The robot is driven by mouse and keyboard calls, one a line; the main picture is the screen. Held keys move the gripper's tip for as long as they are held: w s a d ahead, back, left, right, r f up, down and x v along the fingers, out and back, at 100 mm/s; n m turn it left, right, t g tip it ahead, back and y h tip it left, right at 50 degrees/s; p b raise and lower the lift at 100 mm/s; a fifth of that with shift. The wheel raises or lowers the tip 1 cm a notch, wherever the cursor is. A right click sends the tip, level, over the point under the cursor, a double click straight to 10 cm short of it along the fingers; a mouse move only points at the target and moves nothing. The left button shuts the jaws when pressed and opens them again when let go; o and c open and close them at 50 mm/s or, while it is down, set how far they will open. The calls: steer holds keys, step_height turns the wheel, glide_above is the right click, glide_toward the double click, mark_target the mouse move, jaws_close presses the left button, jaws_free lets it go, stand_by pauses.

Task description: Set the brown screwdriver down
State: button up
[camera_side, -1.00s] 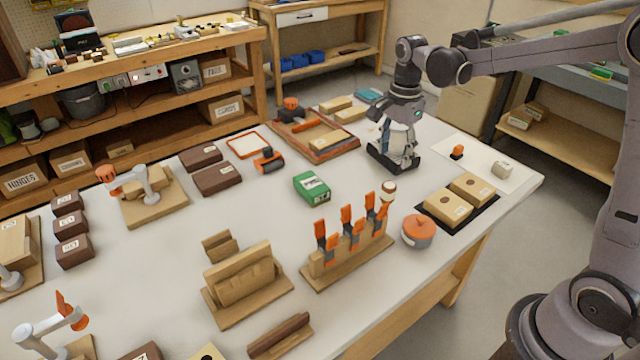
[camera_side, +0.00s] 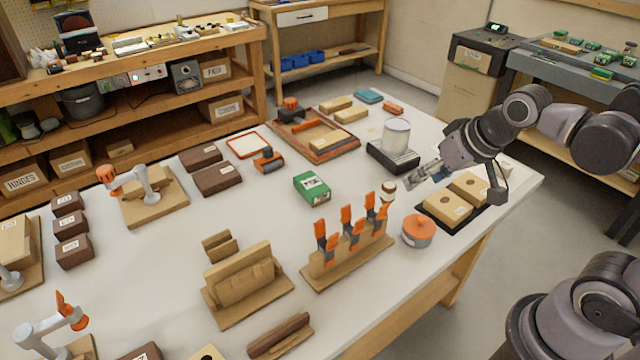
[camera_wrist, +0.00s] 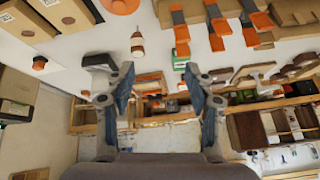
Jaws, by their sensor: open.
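My gripper (camera_side: 453,193) is open above the right end of the bench, near two light wooden boxes. In the wrist view its two fingers (camera_wrist: 160,78) are apart with nothing between them. A small brown-and-white piece (camera_side: 388,190) is by the right end of the wooden rack (camera_side: 345,262), left of my gripper. It also shows in the wrist view (camera_wrist: 137,48), beyond the fingers and apart from them.
Orange-handled tools (camera_side: 347,228) stand in the rack. A round orange-lidded pot (camera_side: 418,230) and wooden boxes (camera_side: 447,207) on a black mat are close to my gripper. A clear cylinder (camera_side: 396,136) stands on a dark base behind. The white bench top is clear around the green box (camera_side: 312,187).

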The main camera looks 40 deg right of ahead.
steer(key=shift+s+a+f+n+t, duration=0.15)
steer(key=shift+s+f+n+t, duration=0.1)
steer(key=shift+s+n, duration=0.25)
steer(key=shift+s+a+f+n+t, duration=0.15)
steer(key=shift+s+f+n+t, duration=0.15)
steer(key=shift+n, duration=0.4)
